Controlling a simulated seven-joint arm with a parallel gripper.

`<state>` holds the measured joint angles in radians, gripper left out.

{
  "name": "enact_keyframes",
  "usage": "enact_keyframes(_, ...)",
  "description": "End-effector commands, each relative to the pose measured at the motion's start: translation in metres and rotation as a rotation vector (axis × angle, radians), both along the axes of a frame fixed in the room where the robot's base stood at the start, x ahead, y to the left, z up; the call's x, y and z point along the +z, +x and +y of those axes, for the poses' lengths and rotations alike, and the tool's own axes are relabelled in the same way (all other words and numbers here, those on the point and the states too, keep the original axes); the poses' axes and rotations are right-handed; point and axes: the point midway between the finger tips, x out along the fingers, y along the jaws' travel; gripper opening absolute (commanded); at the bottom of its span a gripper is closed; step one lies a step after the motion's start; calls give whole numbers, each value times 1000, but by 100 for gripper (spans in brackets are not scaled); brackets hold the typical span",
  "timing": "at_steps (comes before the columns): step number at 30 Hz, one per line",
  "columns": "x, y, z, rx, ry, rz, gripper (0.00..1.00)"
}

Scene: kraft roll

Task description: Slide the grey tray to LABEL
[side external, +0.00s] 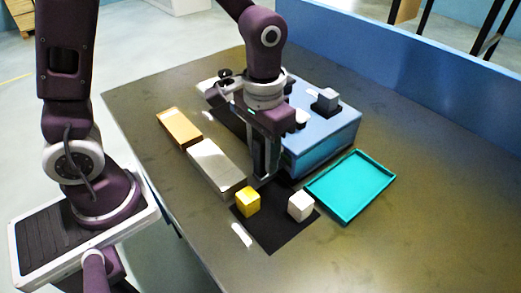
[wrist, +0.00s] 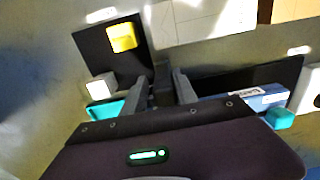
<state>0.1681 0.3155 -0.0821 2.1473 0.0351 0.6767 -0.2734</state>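A long, flat grey piece, which I take for the grey tray (side external: 217,166), lies on the table left of my gripper. In the wrist view a pale panel with thin lines (wrist: 200,20), probably the same piece, lies beyond the fingertips. My gripper (side external: 265,172) points down beside it, near the back edge of a black mat (side external: 270,232); contact cannot be told. A small white strip (side external: 241,235) lies by that mat. No word LABEL is readable.
A yellow cube (side external: 248,202) and a white cube (side external: 301,205) stand on the black mat. A teal tray (side external: 350,187) lies to the right. A blue box (side external: 325,135) with a grey block (side external: 326,100) stands behind. A tan piece (side external: 180,127) adjoins the grey one. The right foreground is clear.

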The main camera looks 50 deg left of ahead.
Motion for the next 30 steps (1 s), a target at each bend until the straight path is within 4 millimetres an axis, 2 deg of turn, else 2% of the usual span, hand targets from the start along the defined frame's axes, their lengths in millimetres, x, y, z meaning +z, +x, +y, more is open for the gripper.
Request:
enact_keyframes(1, 1, 1, -2, -2, -3, -4, 39)
enact_keyframes(2, 1, 1, -1, -2, -2, -4, 45)
enact_keyframes(11, 1, 0, 1, -1, 2, -1, 45)
enact_keyframes(14, 15, 1, 1, 0, 1, -5, 45)
enact_keyframes(21, 62, 1, 0, -2, 0, -5, 45)
enact_keyframes(24, 70, 0, 1, -2, 1, -2, 45)
enact_keyframes(30, 71, 0, 1, -2, 1, -1, 45)
